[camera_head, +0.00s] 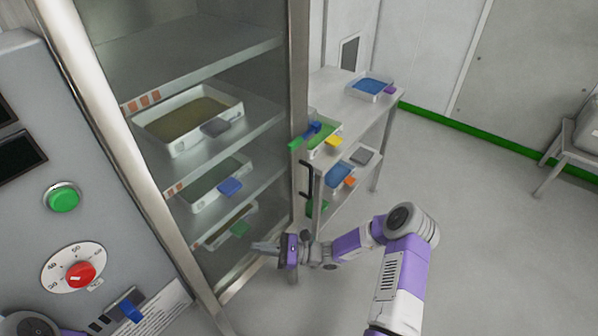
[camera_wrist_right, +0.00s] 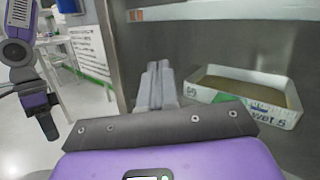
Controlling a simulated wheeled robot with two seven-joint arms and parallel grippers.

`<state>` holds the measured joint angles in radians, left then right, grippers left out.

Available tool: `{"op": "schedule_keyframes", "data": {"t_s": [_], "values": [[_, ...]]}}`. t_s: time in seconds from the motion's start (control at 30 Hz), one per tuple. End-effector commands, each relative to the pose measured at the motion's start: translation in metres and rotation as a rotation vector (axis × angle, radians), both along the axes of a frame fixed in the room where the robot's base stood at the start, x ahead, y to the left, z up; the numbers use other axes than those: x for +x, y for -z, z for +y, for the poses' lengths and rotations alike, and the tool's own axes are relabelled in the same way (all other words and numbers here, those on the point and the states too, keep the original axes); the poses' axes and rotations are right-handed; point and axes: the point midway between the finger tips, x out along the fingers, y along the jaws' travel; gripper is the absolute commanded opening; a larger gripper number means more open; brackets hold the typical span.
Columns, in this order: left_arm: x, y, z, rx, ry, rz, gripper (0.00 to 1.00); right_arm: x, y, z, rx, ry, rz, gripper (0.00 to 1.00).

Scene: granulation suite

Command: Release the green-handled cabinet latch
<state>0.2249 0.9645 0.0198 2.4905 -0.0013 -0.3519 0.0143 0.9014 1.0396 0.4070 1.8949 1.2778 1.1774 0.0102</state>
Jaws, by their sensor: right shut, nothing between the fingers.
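A small green handle (camera_head: 296,144) shows at the right edge of the glass-fronted cabinet (camera_head: 298,90), with a blue piece (camera_head: 312,128) beside it. A black bar handle (camera_head: 306,168) is below. My right gripper (camera_head: 262,247) is shut and empty, low in front of the cabinet glass and well below the green handle, apart from it. In the right wrist view its closed fingers (camera_wrist_right: 157,82) point toward the cabinet; I cannot make out the green handle there.
Trays (camera_head: 190,120) stand on the cabinet shelves behind the glass. A steel cart (camera_head: 375,112) with several trays stands right of the cabinet. The control panel (camera_head: 115,215) with a green button (camera_head: 63,197) and red knob (camera_head: 80,275) is left.

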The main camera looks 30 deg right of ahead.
Motion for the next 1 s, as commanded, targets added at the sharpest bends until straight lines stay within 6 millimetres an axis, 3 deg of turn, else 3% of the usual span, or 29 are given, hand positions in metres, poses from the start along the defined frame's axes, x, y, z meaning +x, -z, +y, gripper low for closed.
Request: {"op": "schedule_keyframes", "data": {"t_s": [0.03, 0.1, 0.2, 0.3, 0.4, 0.8, 1.0], "values": [[0.000, 0.013, 0.000, 0.000, 0.000, 0.000, 0.00, 0.016, -0.006, -0.035, 0.094, 0.107, -0.043, 0.00], [0.000, 0.021, 0.000, 0.000, 0.000, 0.000, 0.00, 0.032, -0.024, -0.081, 0.216, 0.240, -0.115, 0.00], [0.000, 0.029, 0.000, 0.000, 0.000, 0.000, 0.00, 0.039, -0.044, -0.140, 0.348, 0.392, -0.219, 0.00], [0.000, 0.034, 0.000, 0.000, 0.000, 0.000, 0.00, 0.037, -0.057, -0.181, 0.431, 0.494, -0.302, 0.00], [0.000, 0.036, 0.000, 0.000, 0.000, 0.000, 0.00, 0.033, -0.065, -0.204, 0.475, 0.550, -0.351, 0.00], [0.000, 0.036, 0.000, 0.000, 0.000, 0.000, 0.00, 0.032, -0.069, -0.210, 0.490, 0.566, -0.368, 0.00], [0.000, 0.039, 0.000, 0.000, 0.000, 0.000, 0.00, 0.044, -0.081, -0.204, 0.488, 0.564, -0.369, 0.00]]}}
